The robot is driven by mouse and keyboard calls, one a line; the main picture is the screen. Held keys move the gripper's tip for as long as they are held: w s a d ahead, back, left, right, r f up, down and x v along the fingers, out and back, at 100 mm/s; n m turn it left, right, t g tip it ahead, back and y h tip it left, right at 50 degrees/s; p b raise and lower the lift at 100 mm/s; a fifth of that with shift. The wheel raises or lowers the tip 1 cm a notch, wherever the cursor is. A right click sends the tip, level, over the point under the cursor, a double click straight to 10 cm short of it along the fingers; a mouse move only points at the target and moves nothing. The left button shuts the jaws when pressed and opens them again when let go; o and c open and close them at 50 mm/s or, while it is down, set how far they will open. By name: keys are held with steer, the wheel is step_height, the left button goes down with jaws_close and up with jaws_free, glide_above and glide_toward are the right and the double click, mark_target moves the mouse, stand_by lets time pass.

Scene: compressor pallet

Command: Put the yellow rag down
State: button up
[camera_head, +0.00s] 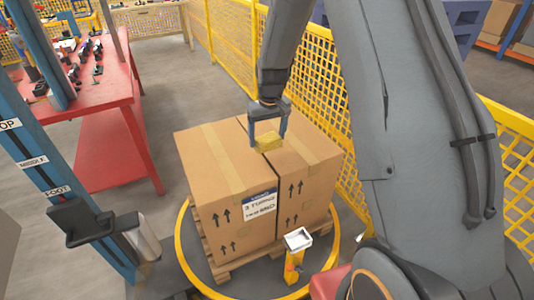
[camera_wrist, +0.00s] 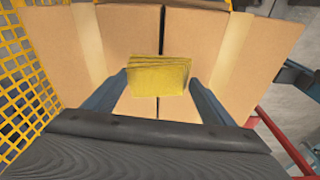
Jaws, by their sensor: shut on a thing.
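The yellow rag (camera_head: 269,142) is a small folded block between the fingers of my gripper (camera_head: 270,134). In the wrist view the rag (camera_wrist: 159,76) sits at the fingertips (camera_wrist: 159,84), and my gripper is shut on it. The rag is over the top of the cardboard boxes (camera_head: 215,165), near the seam between them. I cannot tell whether the rag touches the box top or hangs just above it.
The boxes stand on a wooden pallet (camera_head: 219,271) within a yellow ring (camera_head: 187,262). A yellow mesh fence (camera_head: 229,45) runs behind and to the right. A red table (camera_head: 105,92) with tools stands at left. A blue post (camera_head: 62,179) stands at front left.

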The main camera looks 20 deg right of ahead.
mark_target(267, 151)
steer(key=shift+f+p, duration=0.95)
steer(key=shift+f, duration=2.3)
steer(key=shift+f, duration=0.2)
steer(key=o, duration=1.3)
steer(key=r+b, duration=0.1)
steer(key=r, duration=0.1)
steer(key=r+b, duration=0.1)
steer(key=r, duration=0.1)
steer(key=s+r, duration=0.1)
steer(key=r, duration=0.1)
steer(key=shift+d+b, duration=0.15)
steer(key=shift+b, duration=0.25)
steer(key=shift+s+r, duration=0.25)
steer(key=shift+r, duration=0.65)
steer(key=shift+m+g, duration=0.3)
steer(key=shift+m, duration=0.3)
steer(key=s+r, duration=0.3)
steer(key=s, duration=0.5)
steer(key=s+r, duration=0.2)
steer(key=s, duration=0.7)
steer(key=s+r, duration=0.3)
steer(key=s, duration=0.6)
steer(key=shift+s+a+r, duration=0.2)
steer(key=shift+a+r, duration=0.1)
